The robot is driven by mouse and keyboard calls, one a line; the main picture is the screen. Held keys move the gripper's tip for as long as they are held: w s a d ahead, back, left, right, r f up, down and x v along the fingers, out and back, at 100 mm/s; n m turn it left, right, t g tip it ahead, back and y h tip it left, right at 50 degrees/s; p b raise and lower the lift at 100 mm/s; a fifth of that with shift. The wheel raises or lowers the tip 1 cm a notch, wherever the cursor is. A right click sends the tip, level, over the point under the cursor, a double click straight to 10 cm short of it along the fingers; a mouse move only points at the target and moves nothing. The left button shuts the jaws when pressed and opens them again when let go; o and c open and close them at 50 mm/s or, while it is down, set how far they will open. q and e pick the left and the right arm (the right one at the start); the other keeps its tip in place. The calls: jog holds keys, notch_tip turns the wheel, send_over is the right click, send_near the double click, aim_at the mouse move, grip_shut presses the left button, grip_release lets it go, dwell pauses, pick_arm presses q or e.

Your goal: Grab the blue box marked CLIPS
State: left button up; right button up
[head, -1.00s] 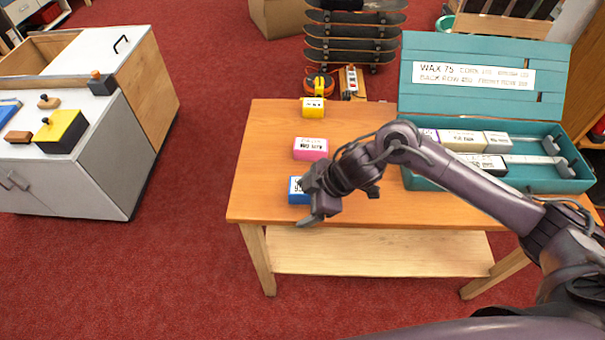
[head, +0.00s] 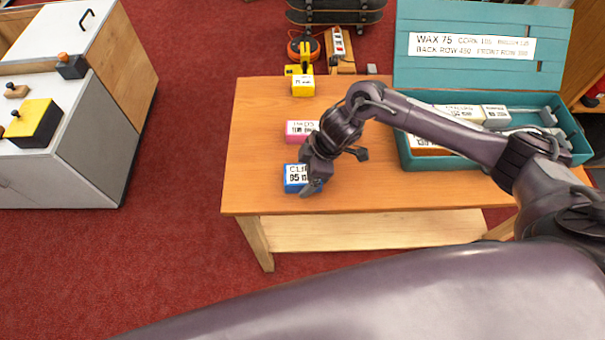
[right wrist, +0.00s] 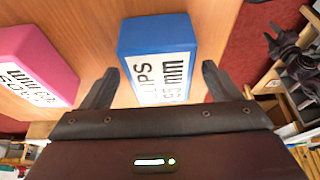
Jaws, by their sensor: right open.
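The blue box marked CLIPS (head: 297,179) lies on the near left part of the wooden table, with its white label showing. In the right wrist view the blue box (right wrist: 158,34) is ahead of and between the two fingers, label partly hidden by the gripper body. My right gripper (head: 338,173) is open at the right side of the box, one finger in front of part of it. It also shows in the right wrist view (right wrist: 158,88) with its fingers apart. I cannot tell whether a finger touches the box. My left gripper is not in view.
A pink box (head: 299,131) is just behind the blue one, and a yellow box (head: 303,87) is farther back. A teal open case (head: 480,164) with several boxes stands at the right of the table (head: 262,115). A grey cabinet (head: 90,150) is to the left.

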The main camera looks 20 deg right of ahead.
jog(key=shift+f, duration=0.1)
jog(key=c, duration=1.1)
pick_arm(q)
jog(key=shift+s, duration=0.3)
pick_arm(e)
jog(key=shift+c, duration=0.2)
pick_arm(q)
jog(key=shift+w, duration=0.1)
